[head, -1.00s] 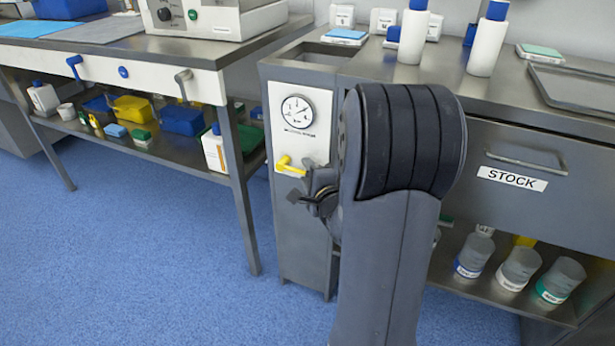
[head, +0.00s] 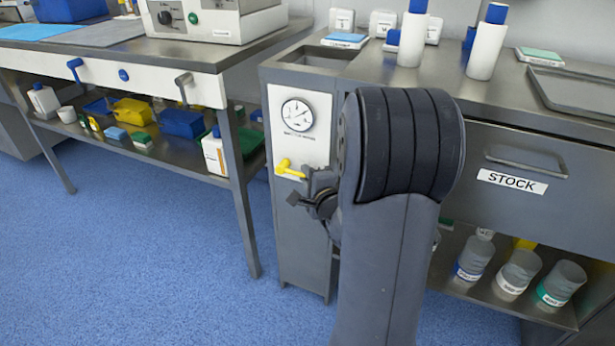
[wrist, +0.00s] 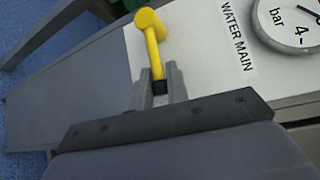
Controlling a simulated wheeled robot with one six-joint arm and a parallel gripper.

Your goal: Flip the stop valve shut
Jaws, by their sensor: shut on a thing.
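The stop valve (head: 284,166) is a yellow lever on the white front panel of a narrow grey cabinet, below a round gauge. In the head view its lever points right and slightly down toward my gripper. In the wrist view the yellow lever (wrist: 153,48) runs from a round yellow hub down between my fingers. My gripper (wrist: 159,86) is shut on the lever's far end, where a dark piece shows between the fingertips. In the head view my arm hides part of the cabinet, and the fingertips are small beside the lever.
The gauge (head: 297,114) sits above the valve; the wrist view shows a "WATER MAIN" label (wrist: 237,38). A drawer marked STOCK (head: 512,181) is at right. A steel table (head: 130,65) with shelved bottles and boxes stands at left. Blue floor (head: 150,260) is clear in front.

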